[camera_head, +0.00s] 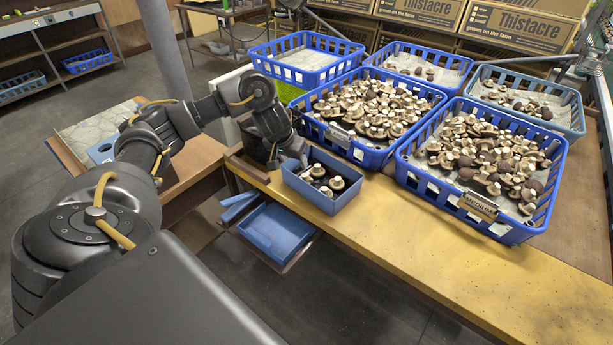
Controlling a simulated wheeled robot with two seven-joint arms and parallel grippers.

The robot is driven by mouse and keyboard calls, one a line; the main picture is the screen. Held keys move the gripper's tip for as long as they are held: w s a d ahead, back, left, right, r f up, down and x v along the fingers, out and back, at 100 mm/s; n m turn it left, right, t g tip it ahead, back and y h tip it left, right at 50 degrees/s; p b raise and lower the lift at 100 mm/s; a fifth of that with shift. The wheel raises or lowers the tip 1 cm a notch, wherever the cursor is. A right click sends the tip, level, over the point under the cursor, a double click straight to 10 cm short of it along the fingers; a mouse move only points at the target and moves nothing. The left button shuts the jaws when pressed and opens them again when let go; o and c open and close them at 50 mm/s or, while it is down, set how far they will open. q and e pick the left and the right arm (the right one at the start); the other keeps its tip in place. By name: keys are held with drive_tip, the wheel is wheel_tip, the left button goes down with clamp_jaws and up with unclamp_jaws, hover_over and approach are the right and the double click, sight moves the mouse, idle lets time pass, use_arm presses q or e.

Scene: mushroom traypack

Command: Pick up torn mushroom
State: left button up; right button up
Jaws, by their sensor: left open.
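My left arm comes in from the left, and my left gripper (297,161) points down at the back left corner of a small blue-grey tray (330,206). It is open, and I see nothing held in it; its fingertips are small and partly hidden. The small tray holds several mushrooms (337,183) with pale stems and dark caps. I cannot tell which mushroom is torn. A blue crate (362,155) behind the tray is heaped with mushrooms. Another blue crate (520,232) with a "MEDIUM" label, at the right, also holds many. My right gripper is not in view.
An empty paper-lined blue crate (309,78) stands behind, with two sparsely filled crates (413,50) (572,128) at the back right. An empty blue tray (277,231) sits lower, below the table edge. The yellowish tabletop (430,250) in front is clear.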

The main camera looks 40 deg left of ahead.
sight(303, 175)
use_arm(q)
drive_tip(key=f, duration=0.1)
drive_tip(key=w+f+b, duration=0.1)
drive_tip(key=w+d+f+b, duration=0.1)
drive_tip(key=f, duration=0.1)
drive_tip(key=shift+w+f, duration=0.2)
drive_tip(key=shift+f, duration=0.1)
drive_tip(key=shift+s+a, duration=0.15)
drive_tip(key=shift+a, duration=0.05)
drive_tip(key=shift+f+b, duration=0.35)
drive_tip(key=b+x, duration=0.2)
drive_tip(key=x, duration=0.2)
drive_tip(key=shift+w+a+f, duration=0.1)
drive_tip(key=shift+w+f, duration=0.1)
drive_tip(key=shift+f, duration=0.1)
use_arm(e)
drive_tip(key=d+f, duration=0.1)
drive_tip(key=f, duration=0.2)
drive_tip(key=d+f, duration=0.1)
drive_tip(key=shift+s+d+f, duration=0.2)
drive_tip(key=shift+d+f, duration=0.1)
use_arm(q)
drive_tip(key=c, duration=0.4)
